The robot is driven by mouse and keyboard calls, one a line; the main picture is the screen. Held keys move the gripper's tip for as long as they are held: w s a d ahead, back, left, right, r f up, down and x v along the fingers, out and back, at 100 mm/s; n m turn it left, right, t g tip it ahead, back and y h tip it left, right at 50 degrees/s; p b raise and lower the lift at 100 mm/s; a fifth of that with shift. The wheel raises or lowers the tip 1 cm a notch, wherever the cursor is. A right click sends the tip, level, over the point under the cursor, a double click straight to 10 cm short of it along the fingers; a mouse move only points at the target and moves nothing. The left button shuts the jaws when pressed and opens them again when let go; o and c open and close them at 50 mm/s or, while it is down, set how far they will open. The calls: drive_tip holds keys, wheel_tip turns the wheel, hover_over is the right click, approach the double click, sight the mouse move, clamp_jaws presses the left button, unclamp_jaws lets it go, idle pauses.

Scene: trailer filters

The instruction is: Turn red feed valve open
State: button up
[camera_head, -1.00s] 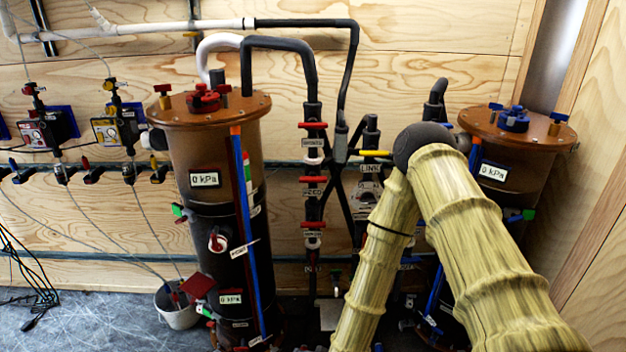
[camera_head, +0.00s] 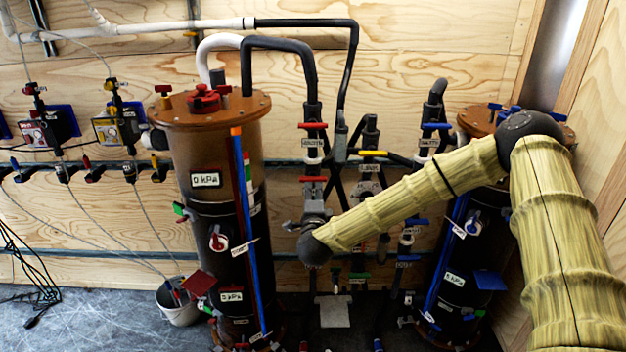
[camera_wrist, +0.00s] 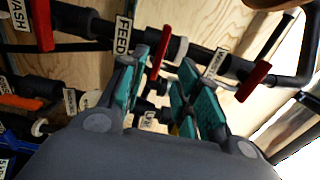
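The red feed valve handle (camera_wrist: 160,52) is beside the "FEED" label (camera_wrist: 123,36) on a dark pipe in the wrist view. My gripper (camera_wrist: 163,78) has its teal fingers apart, with the handle near the left finger, partly between them in the picture. I cannot tell whether they touch. In the head view, my gripper (camera_head: 314,212) is at the middle pipe column, just below a red handle (camera_head: 313,179) that appears to be the feed valve's. My wrist hides the lower part of that column.
Another red handle (camera_wrist: 254,80) sits right of the fingers, and one by the "WASH" label (camera_wrist: 18,14) at far left. A brown-topped filter tank (camera_head: 208,110) stands left of the column, another (camera_head: 470,215) right. A bucket (camera_head: 178,308) is on the floor.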

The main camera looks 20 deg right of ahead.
sight(313, 182)
drive_tip(key=p+x, duration=0.2)
drive_tip(key=x, duration=0.7)
drive_tip(key=shift+f, duration=0.1)
drive_tip(key=shift+c, duration=0.2)
clamp_jaws()
